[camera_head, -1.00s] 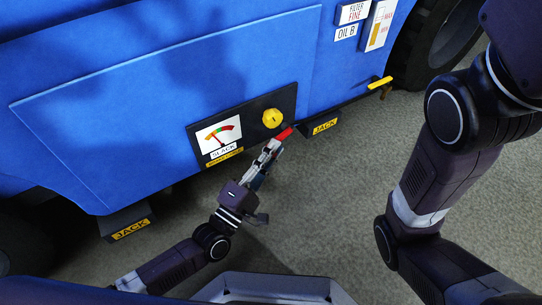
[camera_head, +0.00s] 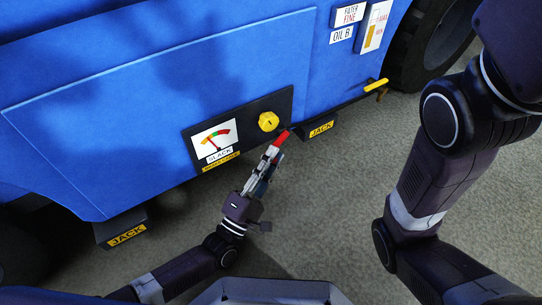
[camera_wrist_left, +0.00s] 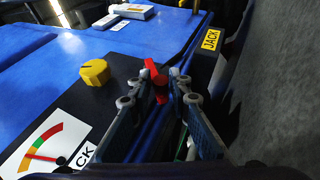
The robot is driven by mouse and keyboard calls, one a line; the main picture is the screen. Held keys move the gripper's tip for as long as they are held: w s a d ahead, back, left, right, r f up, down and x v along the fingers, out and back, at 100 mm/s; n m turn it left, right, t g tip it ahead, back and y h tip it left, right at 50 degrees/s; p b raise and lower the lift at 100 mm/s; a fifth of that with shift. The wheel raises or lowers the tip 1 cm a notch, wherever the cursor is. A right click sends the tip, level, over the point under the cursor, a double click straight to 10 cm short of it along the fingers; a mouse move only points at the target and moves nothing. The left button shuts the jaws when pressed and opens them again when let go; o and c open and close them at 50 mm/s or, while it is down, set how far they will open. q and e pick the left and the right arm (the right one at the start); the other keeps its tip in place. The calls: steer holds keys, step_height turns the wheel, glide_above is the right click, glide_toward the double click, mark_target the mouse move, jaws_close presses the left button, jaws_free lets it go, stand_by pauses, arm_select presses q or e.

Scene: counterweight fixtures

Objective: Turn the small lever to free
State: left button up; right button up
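The small red lever (camera_head: 281,139) sits at the lower right corner of the black panel, right of the yellow knob (camera_head: 268,121). My left gripper (camera_head: 271,152) comes up to it from below. In the left wrist view the red lever (camera_wrist_left: 154,70) lies between the two fingertips of my left gripper (camera_wrist_left: 160,75), which converge towards it. Whether both tips touch it I cannot tell. No "free" marking is legible. My right gripper is outside the views.
The black panel (camera_head: 284,101) carries a gauge (camera_head: 216,139) labelled SLACK. JACK-labelled brackets (camera_head: 321,129) hang below. Grey floor (camera_head: 330,200) is open in front.

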arm_select(q)
steer(key=shift+o, duration=1.2)
steer(key=shift+r, duration=0.2)
steer(key=v, duration=0.7)
steer(key=shift+s+f, duration=0.15)
steer(key=shift+a, duration=0.1)
steer(key=shift+c, duration=0.4)
